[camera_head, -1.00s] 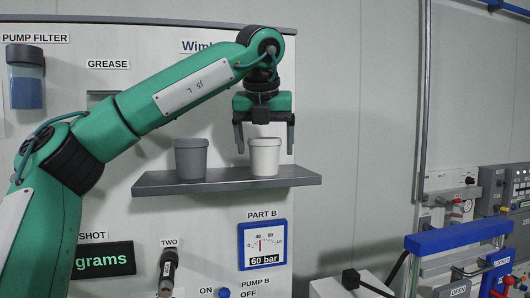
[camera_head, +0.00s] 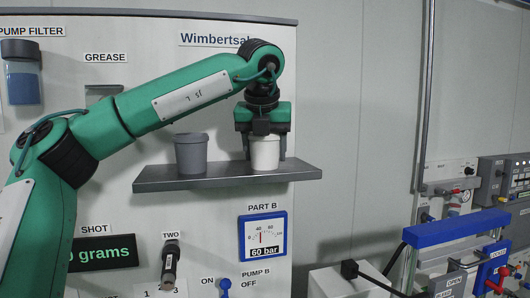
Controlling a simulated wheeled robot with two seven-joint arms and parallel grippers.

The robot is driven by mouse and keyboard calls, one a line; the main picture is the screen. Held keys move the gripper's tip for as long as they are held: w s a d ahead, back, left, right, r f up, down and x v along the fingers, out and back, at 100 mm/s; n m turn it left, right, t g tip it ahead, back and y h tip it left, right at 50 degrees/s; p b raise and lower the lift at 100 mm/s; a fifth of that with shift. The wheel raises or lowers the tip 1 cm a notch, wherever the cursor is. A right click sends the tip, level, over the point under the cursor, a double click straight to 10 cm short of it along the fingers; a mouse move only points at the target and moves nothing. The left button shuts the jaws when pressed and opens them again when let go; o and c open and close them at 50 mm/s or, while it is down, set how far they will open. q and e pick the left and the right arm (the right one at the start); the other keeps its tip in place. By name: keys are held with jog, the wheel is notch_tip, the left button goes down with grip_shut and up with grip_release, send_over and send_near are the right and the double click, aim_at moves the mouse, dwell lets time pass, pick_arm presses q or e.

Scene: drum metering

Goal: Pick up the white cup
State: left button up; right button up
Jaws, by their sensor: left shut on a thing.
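The white cup (camera_head: 265,155) stands upright on the grey shelf (camera_head: 225,178), near the shelf's right end. My left gripper (camera_head: 264,150) points straight down over it. Its two fingers are shut on the cup, one on each side, and its palm is close above the rim. The cup's rim is mostly hidden behind the gripper. My right gripper is not in view.
A grey cup (camera_head: 191,153) stands on the shelf just left of the white cup. Below the shelf are a PART B gauge (camera_head: 263,237), a TWO lever (camera_head: 170,262) and a blue PUMP B switch (camera_head: 225,285).

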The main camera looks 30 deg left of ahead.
pick_arm(q)
jog(key=shift+r, duration=0.1)
jog(key=shift+w+r+b, duration=0.1)
jog(key=shift+r+b, duration=0.25)
jog(key=shift+r, duration=0.2)
notch_tip(320, 180, up, 19)
jog(key=shift+f, duration=0.15)
